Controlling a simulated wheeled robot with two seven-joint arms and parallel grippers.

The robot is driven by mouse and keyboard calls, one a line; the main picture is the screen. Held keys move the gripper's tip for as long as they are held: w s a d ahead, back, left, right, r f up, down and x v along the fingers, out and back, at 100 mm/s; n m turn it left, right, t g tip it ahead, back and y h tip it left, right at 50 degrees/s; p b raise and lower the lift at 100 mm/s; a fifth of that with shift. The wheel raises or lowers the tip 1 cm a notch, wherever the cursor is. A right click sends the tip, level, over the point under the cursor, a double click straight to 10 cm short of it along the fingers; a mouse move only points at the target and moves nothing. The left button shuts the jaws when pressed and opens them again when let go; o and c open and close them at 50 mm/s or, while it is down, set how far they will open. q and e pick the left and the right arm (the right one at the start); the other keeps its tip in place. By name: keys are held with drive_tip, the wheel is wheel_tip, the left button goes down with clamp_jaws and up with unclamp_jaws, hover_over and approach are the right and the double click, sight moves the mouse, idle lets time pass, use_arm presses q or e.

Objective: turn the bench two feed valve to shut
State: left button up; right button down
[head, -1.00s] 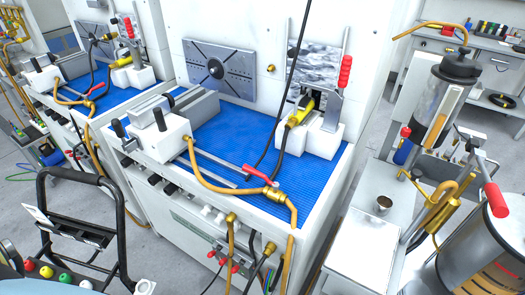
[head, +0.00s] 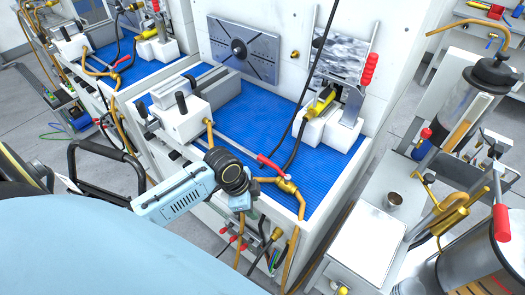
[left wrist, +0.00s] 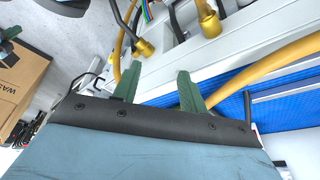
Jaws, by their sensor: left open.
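A valve with a red lever (head: 270,166) and a brass body (head: 287,186) lies at the front edge of the near bench's blue mat (head: 250,115), joined to yellow hoses. A similar red lever (head: 122,64) is on the bench further left; no bench number is readable. My left gripper (head: 240,203) is in front of the near bench, left of and below the brass body, apart from the lever. Its fingers are unclear in the head view. In the left wrist view its green fingers (left wrist: 153,66) are apart and empty. My right gripper is not in view.
Yellow hoses (left wrist: 265,62) and brass fittings (left wrist: 143,47) are close to the fingers in the left wrist view. A black-framed cart (head: 110,160) stands left. A metal side table (head: 365,245) and a drum (head: 480,250) stand right. A cardboard box (left wrist: 20,75) is on the floor.

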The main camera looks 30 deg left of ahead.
sight(264, 158)
use_arm(q)
drive_tip(key=w+a+r+m+h, duration=0.1)
drive_tip(key=w+a+r+m, duration=0.35)
drive_tip(key=r, duration=0.45)
drive_tip(key=w+a+r+m+h, duration=0.1)
drive_tip(key=w+a+r+m, duration=0.35)
drive_tip(key=r, duration=0.45)
drive_tip(key=shift+n, duration=0.3)
drive_tip(key=x, duration=0.4)
drive_tip(key=p+x, duration=0.1)
drive_tip(key=x, duration=0.8)
drive_tip(key=shift+w+a+f, duration=0.1)
drive_tip(key=shift+w+a, duration=0.1)
drive_tip(key=shift+a, duration=0.1)
clamp_jaws()
